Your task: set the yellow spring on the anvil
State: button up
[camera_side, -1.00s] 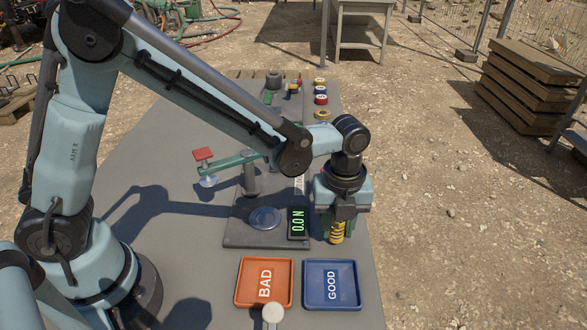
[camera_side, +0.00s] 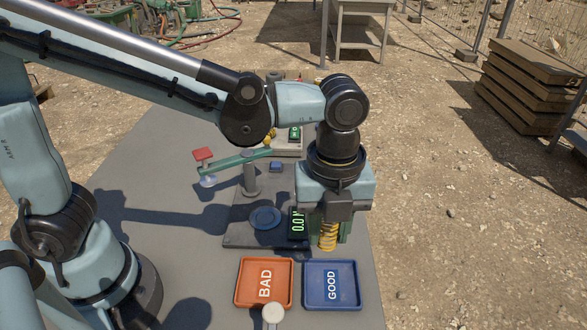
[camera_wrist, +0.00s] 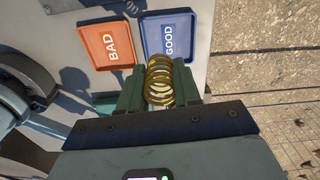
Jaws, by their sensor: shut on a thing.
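The yellow spring (camera_side: 328,236) is held in my gripper (camera_side: 335,230), behind the blue GOOD tray in the side view. In the wrist view the spring (camera_wrist: 160,80) sits between the two green fingers of my gripper (camera_wrist: 158,88), which are shut on it. The anvil appears to be the round blue-grey disc (camera_side: 265,218) on the dark base plate, to the left of my gripper. It is bare. A display reading 0.0 (camera_side: 297,223) stands between the disc and my gripper, partly covered by my gripper.
The orange BAD tray (camera_side: 241,284) and blue GOOD tray (camera_side: 333,306) lie empty in front. A pale round knob (camera_side: 273,313) is at the front edge.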

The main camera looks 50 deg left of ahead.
jog(key=w+a+f+n, duration=0.1)
jog(key=w+a+n, duration=0.1)
jog(key=a, duration=0.8)
jog(key=n, duration=0.2)
send_over(265, 218)
jog(key=f, duration=0.1)
jog(key=shift+f, duration=2.65)
jog(key=shift+f, duration=1.05)
jog(key=o, duration=1.5)
notch_tip(265, 218, up, 7)
jog(key=shift+r, duration=0.2)
